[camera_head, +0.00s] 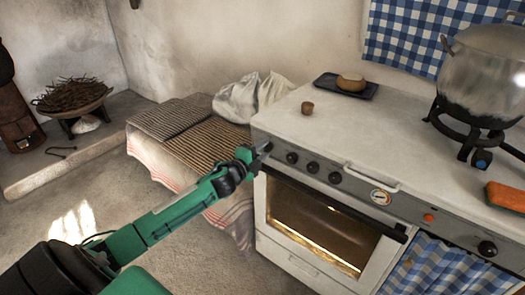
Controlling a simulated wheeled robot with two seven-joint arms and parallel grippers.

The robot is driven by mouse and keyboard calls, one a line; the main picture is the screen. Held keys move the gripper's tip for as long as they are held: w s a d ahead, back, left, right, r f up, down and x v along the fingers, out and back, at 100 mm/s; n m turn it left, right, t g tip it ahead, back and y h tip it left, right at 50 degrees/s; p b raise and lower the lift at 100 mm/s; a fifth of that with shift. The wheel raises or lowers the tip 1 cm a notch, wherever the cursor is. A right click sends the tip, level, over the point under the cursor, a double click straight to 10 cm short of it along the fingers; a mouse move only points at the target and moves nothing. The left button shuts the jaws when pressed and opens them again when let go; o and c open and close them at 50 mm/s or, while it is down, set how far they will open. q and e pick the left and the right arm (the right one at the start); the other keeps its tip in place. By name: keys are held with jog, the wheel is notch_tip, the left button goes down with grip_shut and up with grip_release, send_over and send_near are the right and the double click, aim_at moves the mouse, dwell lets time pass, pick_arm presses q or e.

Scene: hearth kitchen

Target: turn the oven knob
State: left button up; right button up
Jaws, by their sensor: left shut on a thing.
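The white oven (315,232) stands at the right, with a grey control panel along its upper front. My left gripper (259,155) is at the left end of this panel, shut on the leftmost oven knob (267,147), which is mostly hidden by the fingers. Three more dark knobs sit in a row to its right: one close by (292,158), a middle one (313,167) and a third (335,178). A round dial (380,197) is further right on the panel. My right gripper is out of view.
A towel bar (372,180) and an oven door handle (390,234) stick out at the front. A big pot (485,75) stands on a burner at the right. A bench with a striped mat (200,150) is left of the oven. The floor at the lower left is clear.

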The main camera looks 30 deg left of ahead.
pick_arm(q)
jog(key=o, duration=1)
jog(key=shift+s, duration=0.15)
jog(key=s+a, duration=0.1)
jog(key=s, duration=1.2)
jog(key=shift+s, duration=0.25)
jog(key=shift+a+f, duration=0.1)
